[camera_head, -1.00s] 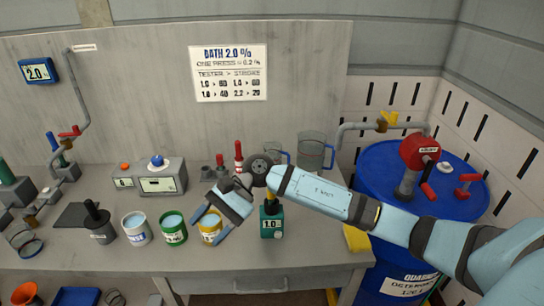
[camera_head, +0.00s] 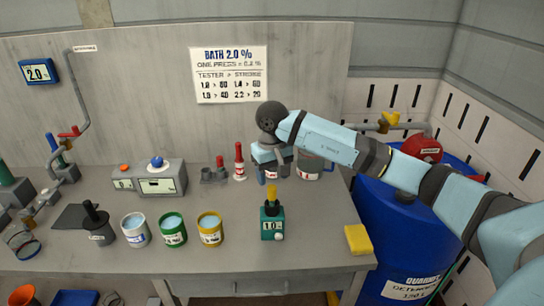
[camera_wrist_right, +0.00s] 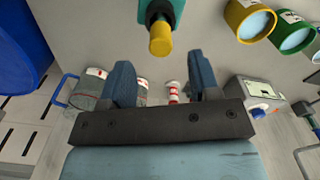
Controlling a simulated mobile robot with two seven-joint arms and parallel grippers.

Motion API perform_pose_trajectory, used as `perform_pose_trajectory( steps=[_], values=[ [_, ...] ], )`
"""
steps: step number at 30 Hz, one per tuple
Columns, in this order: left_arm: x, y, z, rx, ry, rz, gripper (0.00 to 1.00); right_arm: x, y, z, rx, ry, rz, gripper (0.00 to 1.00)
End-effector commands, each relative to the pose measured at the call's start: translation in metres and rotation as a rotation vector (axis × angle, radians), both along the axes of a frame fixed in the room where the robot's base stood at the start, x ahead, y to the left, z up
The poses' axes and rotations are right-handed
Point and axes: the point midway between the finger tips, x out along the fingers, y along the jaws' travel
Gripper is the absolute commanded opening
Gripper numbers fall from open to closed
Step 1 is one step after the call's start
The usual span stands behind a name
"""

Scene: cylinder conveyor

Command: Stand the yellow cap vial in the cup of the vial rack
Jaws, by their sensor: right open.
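A yellow-topped piece (camera_head: 272,192) stands upright on a small teal block (camera_head: 272,223) with a "1.0" display; I cannot tell whether it is a loose vial. It also shows at the top of the right wrist view (camera_wrist_right: 160,40). A small grey stand (camera_head: 208,175) with a red-topped piece (camera_head: 220,161) is farther back left; I cannot make out an empty cup in it. My right gripper (camera_head: 273,176) is open, behind and above the teal block in the head view, apart from the yellow top. Its fingers (camera_wrist_right: 161,75) show empty. My left gripper is out of view.
Glass jars (camera_head: 308,165) stand behind the right gripper, a red-and-white bottle (camera_head: 239,163) to its left. Open cans, including a yellow one (camera_head: 210,230), line the front left. A yellow sponge (camera_head: 358,239) lies at the right edge. The bench front between block and sponge is clear.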

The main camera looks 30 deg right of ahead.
Motion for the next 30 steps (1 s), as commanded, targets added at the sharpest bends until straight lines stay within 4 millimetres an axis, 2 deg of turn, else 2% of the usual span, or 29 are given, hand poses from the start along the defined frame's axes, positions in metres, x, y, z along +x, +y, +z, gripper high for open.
perform_pose_trajectory(
  steps=[6, 10, 15, 23, 26, 30],
  values=[
    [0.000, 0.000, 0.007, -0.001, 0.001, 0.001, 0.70, -0.001, 0.001, -0.040, 0.001, 0.003, 0.000, 0.56],
    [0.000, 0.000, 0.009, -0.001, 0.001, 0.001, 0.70, 0.000, 0.001, -0.055, 0.002, 0.001, 0.000, 0.56],
    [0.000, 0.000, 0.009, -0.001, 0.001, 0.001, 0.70, 0.000, 0.000, -0.065, 0.001, 0.000, 0.000, 0.56],
    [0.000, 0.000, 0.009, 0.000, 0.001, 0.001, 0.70, 0.000, 0.000, -0.066, 0.001, -0.001, 0.000, 0.56],
    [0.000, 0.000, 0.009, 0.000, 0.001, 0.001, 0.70, 0.000, 0.000, -0.066, 0.001, -0.001, 0.000, 0.38],
    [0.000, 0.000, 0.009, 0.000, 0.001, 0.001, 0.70, 0.000, 0.000, -0.066, 0.001, -0.001, 0.000, 0.06]
  ],
)
